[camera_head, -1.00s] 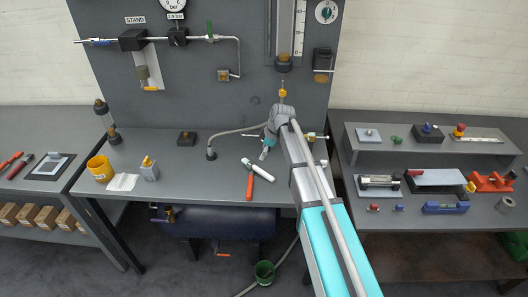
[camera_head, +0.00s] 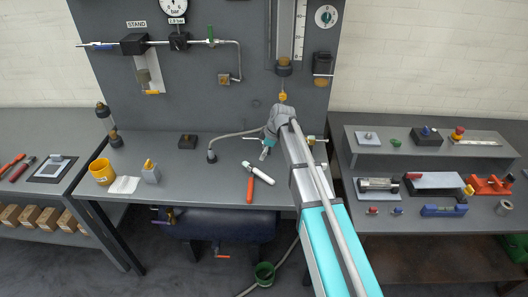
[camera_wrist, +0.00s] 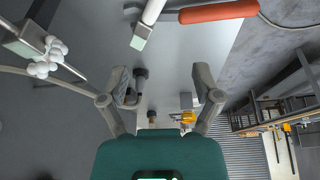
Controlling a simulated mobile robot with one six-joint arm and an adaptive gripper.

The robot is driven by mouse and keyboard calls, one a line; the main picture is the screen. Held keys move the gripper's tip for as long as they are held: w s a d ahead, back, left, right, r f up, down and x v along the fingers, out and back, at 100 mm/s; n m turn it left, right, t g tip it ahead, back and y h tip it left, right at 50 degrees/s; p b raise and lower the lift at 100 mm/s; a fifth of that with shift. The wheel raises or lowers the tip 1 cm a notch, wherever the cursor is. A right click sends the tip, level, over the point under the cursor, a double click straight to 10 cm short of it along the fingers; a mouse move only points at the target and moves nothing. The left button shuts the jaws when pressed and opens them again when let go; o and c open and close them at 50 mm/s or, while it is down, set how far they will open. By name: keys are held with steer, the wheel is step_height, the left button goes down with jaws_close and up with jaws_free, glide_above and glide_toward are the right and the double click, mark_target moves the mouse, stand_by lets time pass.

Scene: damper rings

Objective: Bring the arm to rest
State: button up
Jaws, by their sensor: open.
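My arm (camera_head: 322,225) reaches from the lower right of the head view over the middle bench (camera_head: 222,182). Its end hangs above the right part of that bench. My gripper (camera_head: 265,153) is small and partly hidden by its own wrist there. In the wrist view my gripper (camera_wrist: 161,82) shows two dark fingers spread wide apart, with nothing held between them. The bench top and some fittings show beyond the fingers.
An orange-handled tool (camera_head: 250,188) and a white tool (camera_head: 259,172) lie on the bench close to the gripper. A yellow cup (camera_head: 101,172) stands at the left. The panel (camera_head: 220,105) rises behind. A stepped shelf (camera_head: 430,150) stands on the right bench.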

steer(key=s+d+m+h, duration=0.2)
steer(key=s+d+m, duration=0.6)
steer(key=s, duration=0.4)
steer(key=s+d+f+m+h, duration=0.1)
steer(key=s+d+m+h, duration=0.1)
steer(key=s+d+m, duration=0.6)
steer(key=s+d, duration=0.2)
steer(key=s, duration=0.3)
steer(key=shift+s+g, duration=0.25)
steer(key=shift+g, duration=0.05)
